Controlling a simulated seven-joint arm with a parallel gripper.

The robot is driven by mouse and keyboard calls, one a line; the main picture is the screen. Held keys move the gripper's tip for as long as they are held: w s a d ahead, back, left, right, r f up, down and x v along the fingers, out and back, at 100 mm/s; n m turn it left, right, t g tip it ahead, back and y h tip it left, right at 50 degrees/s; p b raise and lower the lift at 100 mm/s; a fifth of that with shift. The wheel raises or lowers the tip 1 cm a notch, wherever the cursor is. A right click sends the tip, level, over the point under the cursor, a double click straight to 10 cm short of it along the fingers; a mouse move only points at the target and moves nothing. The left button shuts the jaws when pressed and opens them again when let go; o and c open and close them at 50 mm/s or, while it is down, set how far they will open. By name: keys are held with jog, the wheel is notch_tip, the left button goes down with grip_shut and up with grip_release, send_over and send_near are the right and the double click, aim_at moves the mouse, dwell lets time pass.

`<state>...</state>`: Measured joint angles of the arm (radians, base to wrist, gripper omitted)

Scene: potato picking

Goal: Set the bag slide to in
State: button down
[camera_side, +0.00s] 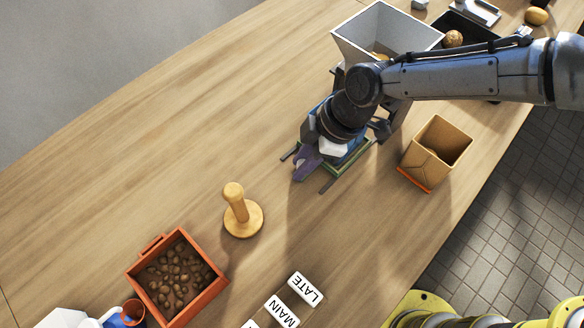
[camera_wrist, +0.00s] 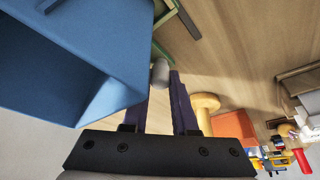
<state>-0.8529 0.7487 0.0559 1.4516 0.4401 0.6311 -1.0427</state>
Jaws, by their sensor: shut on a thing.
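The bag slide shows in the side view as green rails (camera_side: 345,174) on the table, with a blue block-like part (camera_side: 352,154) above them, mostly covered by my wrist. My gripper (camera_side: 305,165) has purple fingers and is low over the near left end of the slide. In the wrist view the fingers of my gripper (camera_wrist: 163,88) are shut on a small grey knob (camera_wrist: 160,70) beside the blue part (camera_wrist: 80,50). A green rail (camera_wrist: 181,18) shows just beyond the knob. The knob is hidden in the side view.
A grey hopper (camera_side: 352,38) stands behind my wrist, and an open brown box (camera_side: 418,158) stands to the right. A wooden peg on a round base (camera_side: 240,212) stands left of the gripper. A red crate of potatoes (camera_side: 214,290) and white LATE (camera_side: 305,289) and MAIN (camera_side: 282,311) tiles are nearer. The left table is clear.

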jog(key=shift+w+d, duration=0.5)
jog(key=shift+w, duration=0.05)
jog(key=c, duration=1)
grip_release()
jog(key=v, duration=1.4)
jog(key=shift+o, duration=0.3)
jog(key=shift+f, duration=0.1)
